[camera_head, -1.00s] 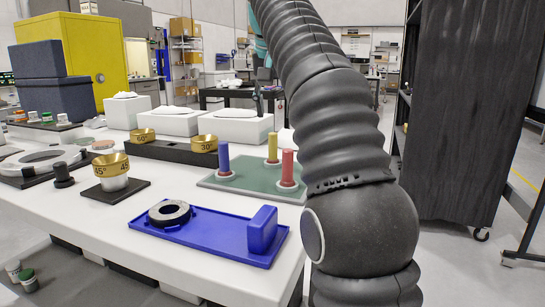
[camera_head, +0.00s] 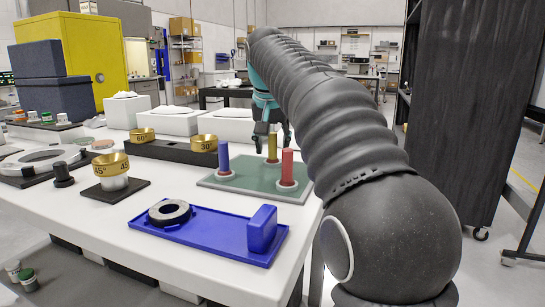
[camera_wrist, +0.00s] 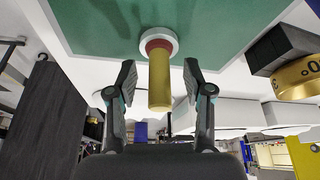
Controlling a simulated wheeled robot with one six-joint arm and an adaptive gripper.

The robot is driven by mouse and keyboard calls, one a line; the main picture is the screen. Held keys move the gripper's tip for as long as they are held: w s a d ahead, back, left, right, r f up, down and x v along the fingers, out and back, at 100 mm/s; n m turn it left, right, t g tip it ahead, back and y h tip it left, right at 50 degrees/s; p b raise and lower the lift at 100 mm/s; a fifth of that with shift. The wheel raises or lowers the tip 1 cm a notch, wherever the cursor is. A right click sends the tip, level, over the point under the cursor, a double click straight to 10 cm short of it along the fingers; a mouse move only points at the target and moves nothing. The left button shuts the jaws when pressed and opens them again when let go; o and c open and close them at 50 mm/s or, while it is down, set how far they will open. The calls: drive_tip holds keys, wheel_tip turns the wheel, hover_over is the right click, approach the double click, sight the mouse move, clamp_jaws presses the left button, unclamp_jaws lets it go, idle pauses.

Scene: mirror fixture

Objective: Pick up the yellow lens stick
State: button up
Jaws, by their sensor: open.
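The yellow lens stick (camera_head: 272,146) stands upright on the green mat (camera_head: 232,186), behind the red stick (camera_head: 287,166) and to the right of the blue stick (camera_head: 224,158). In the wrist view the yellow stick (camera_wrist: 159,82) rises from a white ring with a reddish collar. My gripper (camera_head: 270,138) is close to the yellow stick at the back of the mat. In the wrist view my gripper (camera_wrist: 160,80) is open, with one finger on each side of the stick and a gap on both sides.
Gold angle-marked cups (camera_head: 204,144) sit on a dark block left of the mat; one also shows in the wrist view (camera_wrist: 298,78). A blue tray (camera_head: 190,232) with a black ring lies in front. White boxes (camera_head: 236,126) stand behind.

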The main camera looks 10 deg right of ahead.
drive_tip(key=shift+w+d+f, duration=0.15)
drive_tip(key=shift+w+f, duration=0.1)
drive_tip(key=shift+f, duration=0.3)
clamp_jaws()
drive_tip(key=shift+r, duration=0.1)
